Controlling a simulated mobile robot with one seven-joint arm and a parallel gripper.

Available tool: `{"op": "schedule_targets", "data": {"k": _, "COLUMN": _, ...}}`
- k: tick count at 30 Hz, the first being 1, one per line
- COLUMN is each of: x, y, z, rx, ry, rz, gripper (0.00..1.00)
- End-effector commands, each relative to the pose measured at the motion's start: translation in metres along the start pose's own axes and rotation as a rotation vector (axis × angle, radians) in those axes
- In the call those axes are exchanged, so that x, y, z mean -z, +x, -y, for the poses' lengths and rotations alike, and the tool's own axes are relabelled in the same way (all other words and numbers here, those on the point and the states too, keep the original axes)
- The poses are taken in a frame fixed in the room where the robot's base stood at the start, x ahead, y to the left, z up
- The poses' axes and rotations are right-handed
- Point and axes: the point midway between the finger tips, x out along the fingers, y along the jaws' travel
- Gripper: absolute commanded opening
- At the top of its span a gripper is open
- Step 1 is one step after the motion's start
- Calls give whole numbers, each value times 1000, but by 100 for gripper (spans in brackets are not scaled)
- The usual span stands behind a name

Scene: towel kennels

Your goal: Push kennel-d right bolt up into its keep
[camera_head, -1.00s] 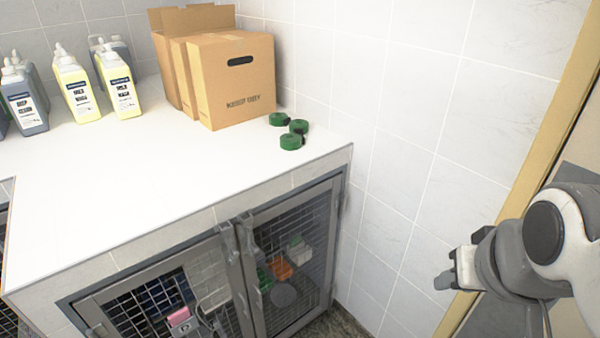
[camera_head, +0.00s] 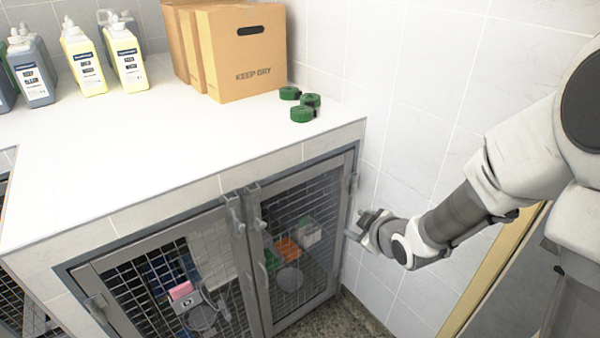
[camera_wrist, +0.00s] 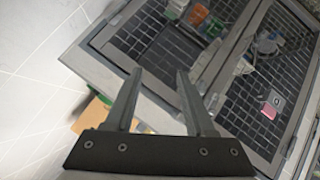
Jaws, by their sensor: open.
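Two mesh doors are closed under the white counter, a left door (camera_head: 165,285) and a right door (camera_head: 300,240). Metal bolts stand side by side near the top where the doors meet: one on the left door (camera_head: 235,212), one on the right door (camera_head: 257,208). I cannot read a kennel label, and whether either bolt sits in its keep is too small to tell. My gripper (camera_head: 358,230) is open and empty, right of the right door and apart from the bolts. In the wrist view my gripper (camera_wrist: 158,74) has its fingers spread, with the doors beyond.
The white counter (camera_head: 130,165) carries several bottles, cardboard boxes (camera_head: 248,55) and green rolls (camera_head: 302,113). A tiled wall (camera_head: 410,110) stands close on the right. Items, including a pink one (camera_head: 181,290), show behind the mesh.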

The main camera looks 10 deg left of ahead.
Motion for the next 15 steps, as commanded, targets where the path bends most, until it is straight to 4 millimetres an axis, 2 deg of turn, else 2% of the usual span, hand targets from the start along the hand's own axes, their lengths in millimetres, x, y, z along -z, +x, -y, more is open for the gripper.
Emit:
{"op": "schedule_targets", "data": {"k": 1, "x": -3, "y": 18, "z": 18, "rx": 20, "ry": -19, "rz": -46, "gripper": 55}}
{"op": "schedule_targets", "data": {"k": 6, "x": 6, "y": 56, "z": 64, "rx": 42, "ry": -78, "rz": -234, "gripper": 55}}
{"op": "schedule_targets", "data": {"k": 10, "x": 13, "y": 74, "z": 98, "rx": 37, "ry": -88, "rz": -379, "gripper": 55}}
{"op": "schedule_targets", "data": {"k": 15, "x": 21, "y": 86, "z": 134, "rx": -7, "ry": -62, "rz": -554, "gripper": 55}}
